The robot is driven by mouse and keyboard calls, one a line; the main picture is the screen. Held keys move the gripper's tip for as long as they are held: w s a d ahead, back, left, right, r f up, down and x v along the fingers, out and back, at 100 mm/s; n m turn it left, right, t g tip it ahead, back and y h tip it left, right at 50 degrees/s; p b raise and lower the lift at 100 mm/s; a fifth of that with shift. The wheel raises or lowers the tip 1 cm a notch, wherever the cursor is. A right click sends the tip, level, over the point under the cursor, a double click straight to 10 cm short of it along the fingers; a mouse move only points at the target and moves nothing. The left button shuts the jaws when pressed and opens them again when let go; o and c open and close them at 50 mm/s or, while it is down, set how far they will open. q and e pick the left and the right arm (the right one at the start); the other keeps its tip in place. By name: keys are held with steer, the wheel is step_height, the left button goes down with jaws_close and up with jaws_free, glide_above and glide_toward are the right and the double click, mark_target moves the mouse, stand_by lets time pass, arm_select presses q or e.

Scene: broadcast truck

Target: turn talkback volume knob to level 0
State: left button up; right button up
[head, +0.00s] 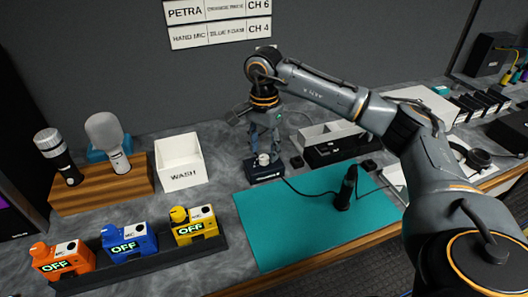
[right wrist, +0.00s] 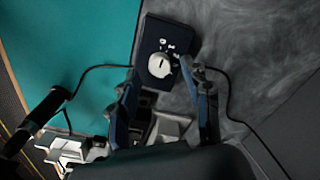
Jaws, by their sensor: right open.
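The talkback box is a small dark blue box (head: 264,176) at the back edge of the teal mat. Its round white knob (head: 263,160) is on top. In the right wrist view the box (right wrist: 169,33) carries small white markings, and the knob (right wrist: 160,66) has a dark pointer line. My right gripper (head: 264,150) points down over the box with its fingers open. In the right wrist view the fingertips (right wrist: 161,74) lie on either side of the knob; I cannot tell whether they touch it. My left gripper is not in view.
A teal mat (head: 300,225) holds an upright black microphone (head: 346,188); a cable runs to the box. A white WASH bin (head: 181,162) and a wooden microphone stand (head: 100,187) are left. Several coloured OFF units stand on a black rail (head: 150,262). A black-and-white device (head: 335,145) stands right of the box.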

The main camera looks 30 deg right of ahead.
mark_target(264, 157)
step_height(264, 157, up, 10)
stand_by(0.3)
steer(key=shift+r, duration=0.1)
stand_by(0.3)
